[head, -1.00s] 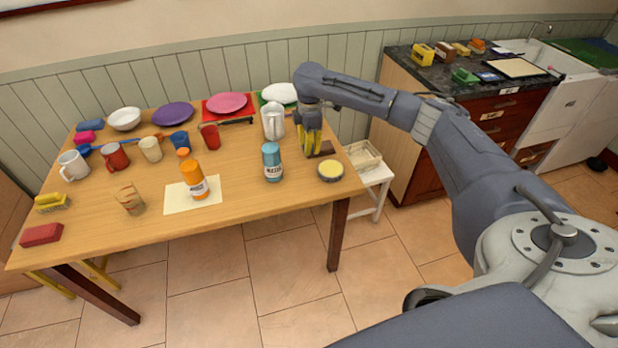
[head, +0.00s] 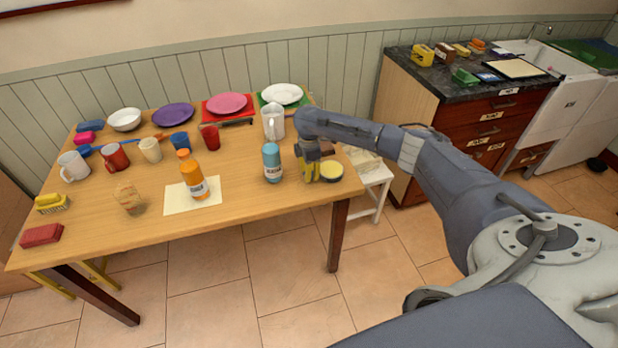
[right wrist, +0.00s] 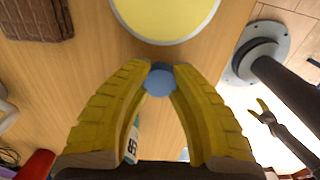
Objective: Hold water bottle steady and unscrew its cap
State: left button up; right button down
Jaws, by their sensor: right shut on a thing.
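The blue water bottle (head: 272,164) stands upright on the table, just left of my right gripper. No separate narrow cap shows on its top. My right gripper (head: 311,177), with yellow fingers, points down beside the yellow-topped round dish (head: 331,173). In the right wrist view its fingertips (right wrist: 160,74) are shut on a small round blue piece (right wrist: 159,84) that looks like the bottle's cap. The dish (right wrist: 165,18) lies just beyond them. A forked shape at the right of that view looks like my left gripper (right wrist: 263,108), empty with its fingers apart.
An orange bottle (head: 192,176) stands on a pale sheet (head: 178,204) to the left. A white pitcher (head: 273,123) stands behind the blue bottle, and a brown block (head: 326,148) behind my gripper. The table's front middle is clear.

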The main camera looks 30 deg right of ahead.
jog(key=shift+f, duration=1.05)
jog(key=shift+f, duration=0.15)
jog(key=c, duration=1.3)
grip_release()
notch_tip(320, 180, up, 12)
jog(key=shift+r, duration=0.2)
